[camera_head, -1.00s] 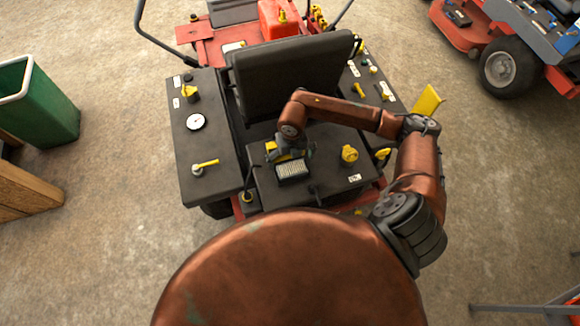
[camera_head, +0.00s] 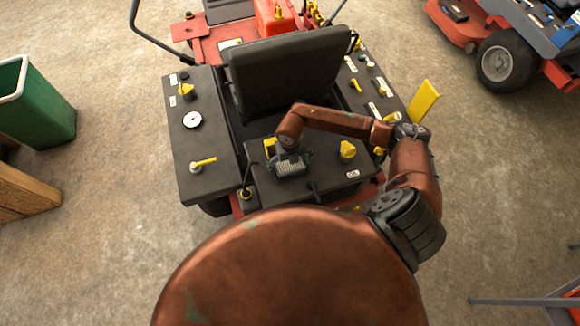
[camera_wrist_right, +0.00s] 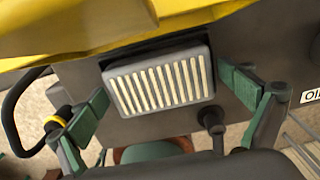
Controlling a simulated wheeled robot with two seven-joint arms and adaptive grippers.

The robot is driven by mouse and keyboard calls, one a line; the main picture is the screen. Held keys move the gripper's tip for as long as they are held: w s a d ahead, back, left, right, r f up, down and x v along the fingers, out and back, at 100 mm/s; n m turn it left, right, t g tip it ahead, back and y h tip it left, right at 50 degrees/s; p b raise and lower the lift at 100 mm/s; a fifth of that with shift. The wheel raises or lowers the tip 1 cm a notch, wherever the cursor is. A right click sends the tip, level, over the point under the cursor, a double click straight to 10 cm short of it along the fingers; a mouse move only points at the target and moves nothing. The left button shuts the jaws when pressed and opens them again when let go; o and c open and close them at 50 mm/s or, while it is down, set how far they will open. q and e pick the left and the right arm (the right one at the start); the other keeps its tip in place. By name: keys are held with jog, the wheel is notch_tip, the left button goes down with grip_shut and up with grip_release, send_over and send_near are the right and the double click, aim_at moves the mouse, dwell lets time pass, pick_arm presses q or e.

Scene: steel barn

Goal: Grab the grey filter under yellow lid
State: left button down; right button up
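The grey filter (camera_wrist_right: 160,78) is a rectangular block with pale pleats, in the middle of the right wrist view. The yellow lid (camera_wrist_right: 110,28) spans the top of that view, above the filter. In the head view the filter (camera_head: 291,169) sits on the dark deck in front of the seat, and a bit of the yellow lid (camera_head: 270,146) shows behind my gripper. My right gripper (camera_wrist_right: 165,90) is open, with one green-padded finger at each side of the filter; the fingertips are close to its edges, and contact is unclear. My left gripper is not in view.
A yellow knob (camera_head: 347,150) stands on the deck right of the filter. A black knob (camera_wrist_right: 211,118) is close to the filter's lower right corner. The black seat (camera_head: 288,75) rises behind my right arm. Black side panels with yellow levers flank the deck.

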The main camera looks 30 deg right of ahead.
jog(key=c, duration=1)
jog(key=shift+o, duration=0.2)
jog(key=shift+r, duration=0.1)
